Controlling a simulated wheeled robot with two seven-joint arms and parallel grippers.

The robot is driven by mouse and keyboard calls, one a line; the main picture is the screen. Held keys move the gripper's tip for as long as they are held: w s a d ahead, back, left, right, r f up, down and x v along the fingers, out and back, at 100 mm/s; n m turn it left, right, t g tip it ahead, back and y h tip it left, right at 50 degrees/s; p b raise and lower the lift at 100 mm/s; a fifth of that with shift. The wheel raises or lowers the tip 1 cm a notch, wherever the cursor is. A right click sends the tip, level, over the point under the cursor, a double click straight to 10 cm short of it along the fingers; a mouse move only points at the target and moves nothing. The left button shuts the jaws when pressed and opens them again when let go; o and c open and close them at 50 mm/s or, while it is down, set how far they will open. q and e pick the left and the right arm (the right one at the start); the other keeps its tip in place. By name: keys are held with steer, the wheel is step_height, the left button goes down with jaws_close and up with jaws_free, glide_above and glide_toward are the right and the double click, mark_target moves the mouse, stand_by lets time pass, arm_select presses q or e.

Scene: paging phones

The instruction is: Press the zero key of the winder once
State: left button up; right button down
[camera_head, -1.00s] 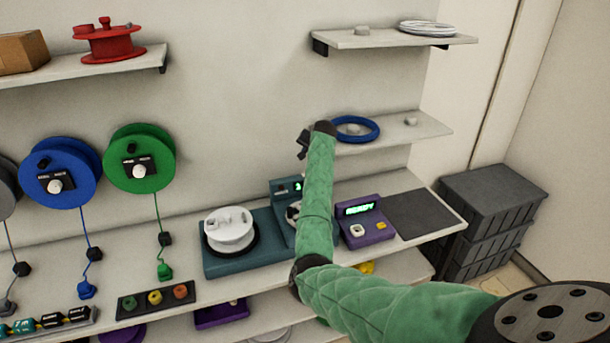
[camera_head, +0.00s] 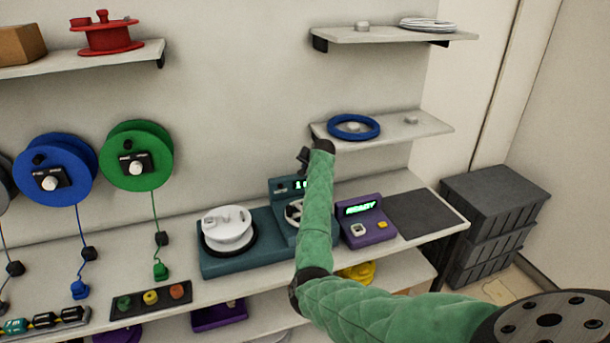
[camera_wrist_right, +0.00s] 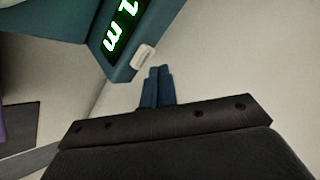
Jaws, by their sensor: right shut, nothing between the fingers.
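The teal winder (camera_head: 243,265) stands on the bench with a white spool on its left side. Its upright display panel (camera_head: 282,187) is partly hidden behind my right arm. In the right wrist view, the green display (camera_wrist_right: 122,22) reads "1 m", and a small pale key (camera_wrist_right: 143,57) sits beside it on the teal housing. This looks like the zero key; its label is not visible. My right gripper (camera_wrist_right: 159,70) is shut and empty, its blue fingertips just below and right of the key, seemingly apart from it. It also shows above the winder in the head view (camera_head: 304,157). My left gripper is not in view.
A purple device (camera_head: 366,228) with a lit display stands right of the winder, beside a dark mat (camera_head: 425,213). A shelf with a blue ring (camera_head: 335,134) is close behind and right of my gripper. Blue and green reels (camera_head: 140,182) hang on the left wall.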

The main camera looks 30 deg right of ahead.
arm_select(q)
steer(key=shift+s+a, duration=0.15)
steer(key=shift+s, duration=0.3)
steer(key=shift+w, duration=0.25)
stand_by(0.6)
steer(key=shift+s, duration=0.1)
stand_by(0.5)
arm_select(e)
steer(key=shift+f, duration=0.4)
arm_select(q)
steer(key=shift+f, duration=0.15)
arm_select(e)
steer(key=shift+f, duration=0.5)
stand_by(0.8)
steer(key=shift+r, duration=0.1)
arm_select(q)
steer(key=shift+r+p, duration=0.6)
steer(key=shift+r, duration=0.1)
arm_select(e)
steer(key=shift+r, duration=0.85)
